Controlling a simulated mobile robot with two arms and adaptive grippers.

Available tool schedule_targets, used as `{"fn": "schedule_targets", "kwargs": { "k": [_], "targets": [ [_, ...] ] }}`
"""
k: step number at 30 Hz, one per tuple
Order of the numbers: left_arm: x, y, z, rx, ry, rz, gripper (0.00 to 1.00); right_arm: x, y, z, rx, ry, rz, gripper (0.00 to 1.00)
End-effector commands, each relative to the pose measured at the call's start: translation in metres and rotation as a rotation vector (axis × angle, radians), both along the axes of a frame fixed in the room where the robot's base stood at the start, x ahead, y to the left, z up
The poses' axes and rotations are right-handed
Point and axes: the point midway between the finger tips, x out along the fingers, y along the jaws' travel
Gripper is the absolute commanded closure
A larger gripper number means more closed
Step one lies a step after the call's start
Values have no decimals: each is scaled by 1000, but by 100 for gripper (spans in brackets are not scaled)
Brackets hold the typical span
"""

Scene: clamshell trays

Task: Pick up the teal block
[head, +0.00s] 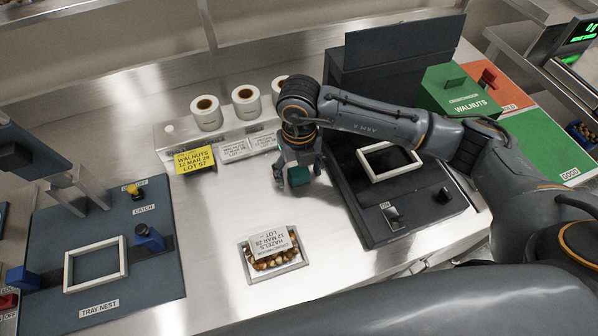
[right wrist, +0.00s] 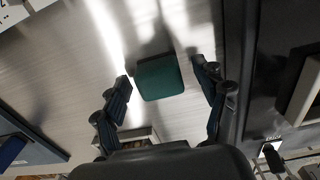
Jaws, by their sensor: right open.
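The teal block (right wrist: 158,78) shows in the right wrist view between the spread fingers of my right gripper (right wrist: 164,76), with gaps visible on both sides. In the head view the teal block (head: 299,177) shows partly, at the fingertips of my right gripper (head: 298,168). The gripper points down over the bare steel bench, and its fingers are open. I cannot tell whether the block rests on the bench or how far the fingers reach down around it. My left gripper is not in view.
A dark sealing machine (head: 350,205) stands close to the right of my right gripper. A labelled tray of hazels (head: 247,270) lies nearer the front. A yellow walnuts label (head: 194,158) and label rolls (head: 207,115) are behind. The blue tray nest (head: 150,285) is left.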

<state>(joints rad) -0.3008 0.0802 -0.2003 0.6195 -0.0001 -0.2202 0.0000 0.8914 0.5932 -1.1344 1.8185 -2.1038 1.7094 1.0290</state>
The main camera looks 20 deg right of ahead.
Motion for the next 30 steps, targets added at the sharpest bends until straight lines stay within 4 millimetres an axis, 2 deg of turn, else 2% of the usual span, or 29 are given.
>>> {"fn": "schedule_targets", "kwargs": {
  "k": [4,5,12,23,26,30],
  "targets": [
    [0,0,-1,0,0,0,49,0,0,0,0,0,0,28],
    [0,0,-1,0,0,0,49,0,0,0,0,0,0,32],
    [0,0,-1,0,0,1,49,0,0,0,1,0,0,81],
    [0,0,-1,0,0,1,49,0,1,2,1,-1,0,83],
    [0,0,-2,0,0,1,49,1,1,8,3,-1,-1,83],
    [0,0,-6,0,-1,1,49,1,1,24,3,-4,1,83]
  ]
}}
